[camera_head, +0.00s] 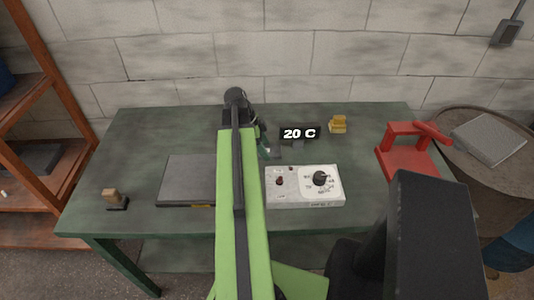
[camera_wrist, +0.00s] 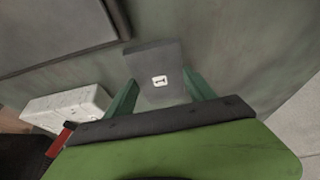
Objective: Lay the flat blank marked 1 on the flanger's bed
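The flat grey blank marked 1 (camera_wrist: 151,62) is between the two green fingers of my gripper (camera_wrist: 161,76) in the wrist view. Its edges meet or nearly meet the fingertips; I cannot tell whether they press on it or whether it rests on the bench. In the head view the blank (camera_head: 273,152) shows as a small grey piece beside my gripper (camera_head: 264,150), behind the white control box. A red device (camera_head: 408,158) with a lever, at the bench's right end, looks like the flanger. Its bed is partly hidden by my dark body part.
The green bench (camera_head: 150,135) carries a dark flat plate (camera_head: 186,180), a white control box (camera_head: 304,188), a "20 C" display (camera_head: 300,133), a yellow object (camera_head: 338,124) and a small wooden-topped stamp (camera_head: 112,199). A barrel with a grey slab (camera_head: 489,138) stands right.

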